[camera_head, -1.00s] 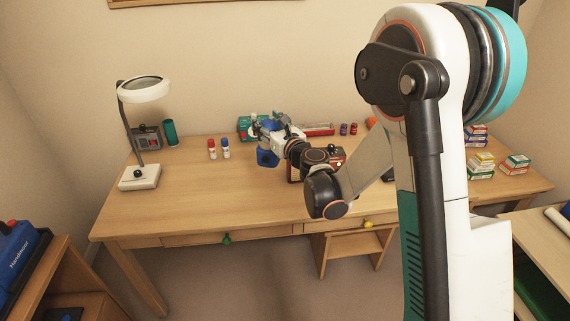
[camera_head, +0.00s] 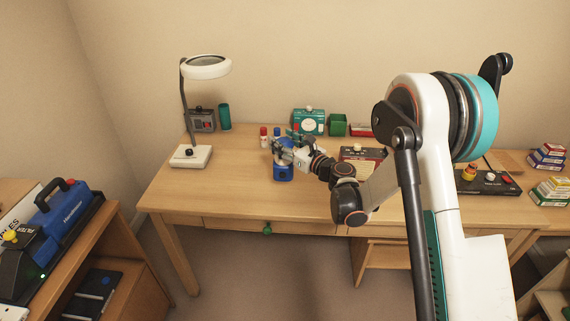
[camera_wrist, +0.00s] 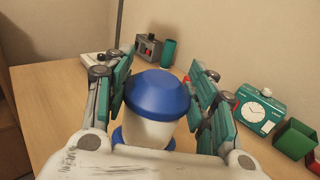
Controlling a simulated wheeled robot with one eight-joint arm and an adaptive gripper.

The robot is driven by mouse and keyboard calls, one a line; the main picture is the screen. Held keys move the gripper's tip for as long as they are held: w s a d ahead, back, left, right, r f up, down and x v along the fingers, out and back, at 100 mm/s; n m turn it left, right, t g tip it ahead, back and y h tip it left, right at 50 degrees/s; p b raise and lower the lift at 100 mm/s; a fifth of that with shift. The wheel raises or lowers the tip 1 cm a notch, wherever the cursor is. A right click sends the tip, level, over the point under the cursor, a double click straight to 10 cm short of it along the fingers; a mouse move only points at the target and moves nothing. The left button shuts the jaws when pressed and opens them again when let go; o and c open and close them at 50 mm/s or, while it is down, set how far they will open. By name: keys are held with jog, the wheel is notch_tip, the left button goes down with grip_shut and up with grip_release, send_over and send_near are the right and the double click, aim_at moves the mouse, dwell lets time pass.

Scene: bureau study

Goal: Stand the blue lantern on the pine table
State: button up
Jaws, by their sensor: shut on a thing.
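The blue lantern (camera_head: 283,173) has a blue cap, a pale middle and a blue base. My gripper (camera_head: 284,153) is shut on it at its upper part, over the left middle of the light wooden table (camera_head: 225,192). In the wrist view the lantern (camera_wrist: 155,95) stands upright between the two teal-padded fingers (camera_wrist: 157,92). Its lower part is partly hidden by my wrist there. Whether its base touches the tabletop or hangs just above it I cannot tell.
Red-capped and blue-capped bottles (camera_head: 264,136) stand just behind the lantern. A lamp (camera_head: 191,157) is at the left, a teal clock radio (camera_head: 308,121) and green box (camera_head: 338,125) at the back. A dark red device (camera_head: 362,158) is to the right. The front left tabletop is clear.

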notch_tip(320, 180, down, 7)
jog(key=shift+r+b, duration=0.1)
jog(key=shift+b, duration=1)
jog(key=shift+r, duration=0.1)
jog(key=o, duration=1.7)
jog(key=shift+d, duration=0.1)
